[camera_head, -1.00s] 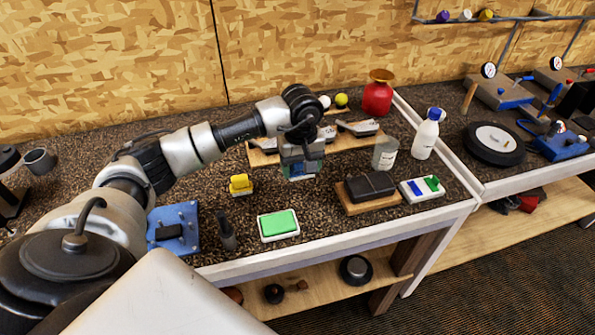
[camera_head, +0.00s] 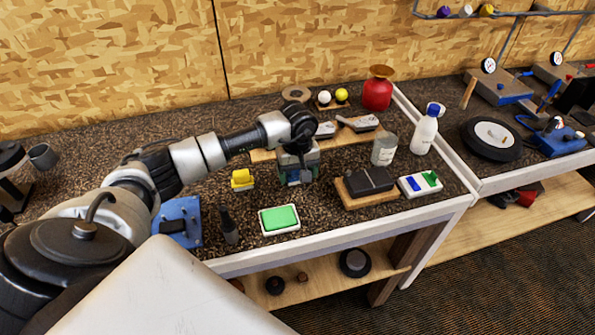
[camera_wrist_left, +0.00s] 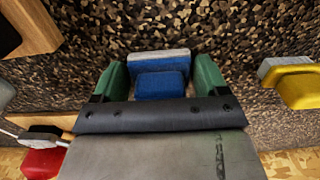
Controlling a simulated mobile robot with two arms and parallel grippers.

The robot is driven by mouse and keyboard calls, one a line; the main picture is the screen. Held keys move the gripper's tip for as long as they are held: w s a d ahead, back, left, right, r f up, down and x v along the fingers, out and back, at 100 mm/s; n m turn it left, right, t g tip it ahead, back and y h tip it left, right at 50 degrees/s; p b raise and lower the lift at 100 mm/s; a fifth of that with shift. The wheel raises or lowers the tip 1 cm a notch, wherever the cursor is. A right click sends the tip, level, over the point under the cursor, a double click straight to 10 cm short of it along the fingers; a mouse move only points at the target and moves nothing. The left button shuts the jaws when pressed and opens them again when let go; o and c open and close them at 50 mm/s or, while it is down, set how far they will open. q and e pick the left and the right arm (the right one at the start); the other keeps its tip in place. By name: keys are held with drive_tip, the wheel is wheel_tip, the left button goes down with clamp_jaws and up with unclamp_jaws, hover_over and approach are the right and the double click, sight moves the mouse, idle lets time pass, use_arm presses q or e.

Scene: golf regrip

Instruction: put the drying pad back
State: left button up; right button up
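A blue pad (camera_wrist_left: 160,85) with a pale grey layer lies between the green fingers of my left gripper (camera_wrist_left: 161,78) in the left wrist view. In the head view my left gripper (camera_head: 298,178) points down low over the middle of the dark speckled bench, right of a yellow pad (camera_head: 242,179) and behind a green pad in a white tray (camera_head: 279,218). The gripper mostly hides the blue pad there. Whether the pad touches the bench is unclear. My right gripper is not in view.
A dark block on a wooden board (camera_head: 368,186) and a white tray with blue and green parts (camera_head: 420,185) stand to the right. Bare bench surrounds the gripper.

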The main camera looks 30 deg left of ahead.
use_arm(q)
drive_tip(key=shift+o, duration=1.3)
drive_tip(key=shift+r, duration=0.15)
wheel_tip(320, 180, up, 11)
drive_tip(key=b, duration=0.3)
drive_tip(key=shift+r, duration=0.55)
drive_tip(key=shift+f, duration=0.1)
